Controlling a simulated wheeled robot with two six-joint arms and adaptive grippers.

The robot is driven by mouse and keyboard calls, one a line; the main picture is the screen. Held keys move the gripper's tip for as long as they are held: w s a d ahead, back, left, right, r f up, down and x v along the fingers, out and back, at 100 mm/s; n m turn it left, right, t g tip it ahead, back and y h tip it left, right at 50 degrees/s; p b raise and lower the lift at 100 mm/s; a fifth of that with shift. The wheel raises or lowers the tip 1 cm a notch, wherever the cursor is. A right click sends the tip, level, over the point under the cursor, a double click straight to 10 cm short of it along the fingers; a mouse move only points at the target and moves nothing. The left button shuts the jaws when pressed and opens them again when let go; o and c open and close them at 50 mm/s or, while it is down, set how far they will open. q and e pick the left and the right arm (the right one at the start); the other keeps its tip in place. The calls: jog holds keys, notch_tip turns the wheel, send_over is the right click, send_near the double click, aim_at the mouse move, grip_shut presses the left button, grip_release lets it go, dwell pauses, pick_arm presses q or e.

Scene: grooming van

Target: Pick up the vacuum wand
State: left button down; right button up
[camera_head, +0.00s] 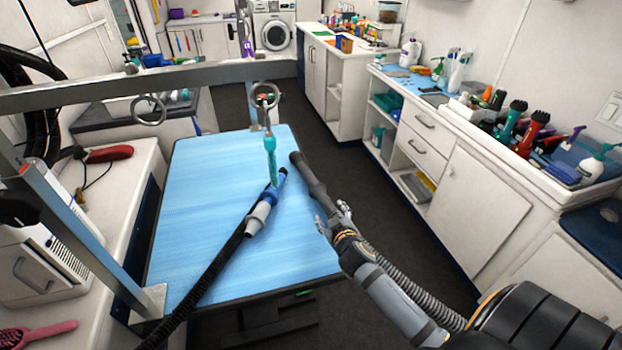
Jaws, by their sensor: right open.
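A dark grey wand (316,185), which looks like the vacuum wand, lies across the right edge of the blue grooming table (200,200). Its tip is on the table and its near end reaches toward my right gripper. A grey ribbed hose (400,275) runs on behind my right arm. My right gripper (334,217) is open, with its fingers on either side of the wand's near part. I cannot tell whether they touch it. My forearm hides the join of wand and hose. My left gripper is not in view.
A black hose with a grey and blue nozzle (261,212) lies on the table left of the wand. A metal bar (190,76) with hanging rings and a teal loop (270,158) crosses above. A crowded counter (480,130) stands right; the aisle floor (395,215) is clear.

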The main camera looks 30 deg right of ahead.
aim_at(326, 204)
jog(key=x, duration=0.3)
jog(key=shift+w, duration=0.1)
jog(key=shift+w+d+f, duration=0.2)
jog(key=shift+w+f, duration=0.15)
jog(key=shift+w, duration=0.25)
jog(key=shift+w+d, duration=0.2)
jog(key=shift+w, duration=0.4)
jog(key=x, duration=0.4)
jog(key=shift+f, duration=0.15)
jog(key=shift+w, duration=0.1)
jog(key=shift+c, duration=0.2)
jog(key=c, duration=1.2)
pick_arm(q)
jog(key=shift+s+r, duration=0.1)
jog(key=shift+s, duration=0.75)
pick_arm(e)
grip_shut()
jog(key=shift+r, duration=0.2)
